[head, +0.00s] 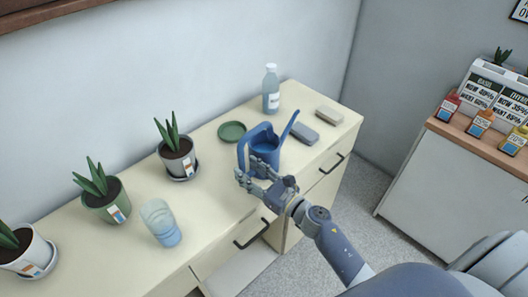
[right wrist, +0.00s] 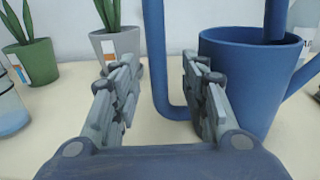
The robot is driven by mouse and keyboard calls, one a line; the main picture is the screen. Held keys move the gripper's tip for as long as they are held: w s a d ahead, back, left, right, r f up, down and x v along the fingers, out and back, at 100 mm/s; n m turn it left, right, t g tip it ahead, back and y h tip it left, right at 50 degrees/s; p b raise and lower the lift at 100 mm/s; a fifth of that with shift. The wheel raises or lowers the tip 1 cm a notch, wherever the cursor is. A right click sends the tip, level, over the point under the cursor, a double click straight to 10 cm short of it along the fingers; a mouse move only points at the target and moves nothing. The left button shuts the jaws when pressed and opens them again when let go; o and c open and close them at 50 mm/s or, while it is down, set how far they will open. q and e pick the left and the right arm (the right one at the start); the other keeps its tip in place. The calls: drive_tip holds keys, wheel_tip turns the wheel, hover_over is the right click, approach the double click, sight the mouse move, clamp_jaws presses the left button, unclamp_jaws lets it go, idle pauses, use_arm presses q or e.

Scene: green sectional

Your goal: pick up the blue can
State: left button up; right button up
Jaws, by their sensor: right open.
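The blue can is a watering can (head: 265,150) with a looped handle on its left and a long spout to the upper right. It stands upright on the cream cabinet top. My right gripper (head: 252,180) is at the handle side, near the cabinet's front edge. In the right wrist view the can's body (right wrist: 240,85) is at the right. Its handle shows between the two spread fingers of my right gripper (right wrist: 159,75). The gripper is open, and I cannot tell whether either finger touches the handle. My left gripper is not in view.
The cabinet top (head: 215,195) also holds a green saucer (head: 232,131), a bottle (head: 271,90), two flat blocks (head: 303,133) at the right, a blue-white tumbler (head: 161,222) and potted plants (head: 178,152) at the left. A white counter (head: 440,180) stands at the right.

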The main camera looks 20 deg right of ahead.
sight(244, 168)
drive_tip(key=x, duration=0.3)
drive_tip(key=shift+w+a+f+p, duration=0.1)
drive_tip(key=shift+a+p, duration=0.05)
drive_tip(key=shift+p, duration=0.15)
clamp_jaws()
